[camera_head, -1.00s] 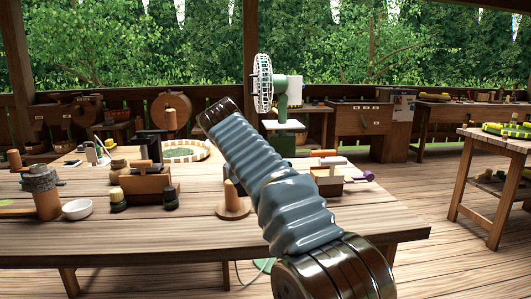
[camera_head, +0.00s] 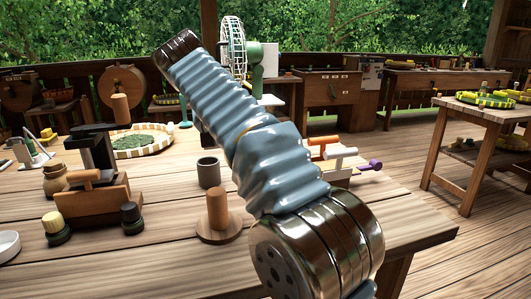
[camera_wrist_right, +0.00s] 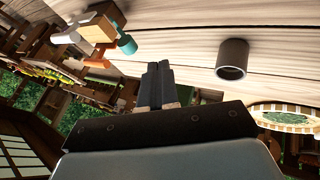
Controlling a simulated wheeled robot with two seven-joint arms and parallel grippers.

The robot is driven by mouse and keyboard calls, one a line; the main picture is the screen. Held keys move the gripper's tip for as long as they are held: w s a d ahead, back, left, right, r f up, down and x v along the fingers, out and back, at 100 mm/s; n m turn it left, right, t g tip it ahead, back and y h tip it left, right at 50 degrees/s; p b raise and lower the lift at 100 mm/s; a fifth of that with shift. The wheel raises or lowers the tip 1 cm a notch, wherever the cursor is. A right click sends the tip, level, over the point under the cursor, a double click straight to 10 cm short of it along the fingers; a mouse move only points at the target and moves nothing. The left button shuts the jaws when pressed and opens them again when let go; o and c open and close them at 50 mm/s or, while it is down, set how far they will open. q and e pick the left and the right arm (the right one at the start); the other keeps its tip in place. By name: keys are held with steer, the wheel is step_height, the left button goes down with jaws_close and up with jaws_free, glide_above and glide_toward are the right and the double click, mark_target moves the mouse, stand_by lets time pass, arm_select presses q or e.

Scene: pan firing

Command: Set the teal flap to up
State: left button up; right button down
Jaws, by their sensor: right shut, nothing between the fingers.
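A wooden block (camera_wrist_right: 97,27) with several coloured flaps sits on the table at the upper left of the right wrist view. A teal flap (camera_wrist_right: 127,44) sticks out at its lower right, and an orange one (camera_wrist_right: 97,62) is below the block. In the head view, orange (camera_head: 322,141), white (camera_head: 341,153) and purple (camera_head: 375,165) flaps show right of my right arm, which hides much of that block; no teal shows there. My right gripper (camera_wrist_right: 158,68) is shut and empty, apart from the flaps. My left gripper is out of view.
A dark grey cup (camera_wrist_right: 232,60) stands near my right gripper; it also shows in the head view (camera_head: 209,172). A wooden peg on a round base (camera_head: 218,210) stands in front of it. A rimmed round tray (camera_head: 145,128) and a green fan (camera_head: 233,47) are farther back.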

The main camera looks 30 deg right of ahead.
steer(key=d+f, duration=0.5)
steer(key=d, duration=0.2)
steer(key=shift+w+d+f, duration=0.2)
steer(key=shift+w, duration=0.15)
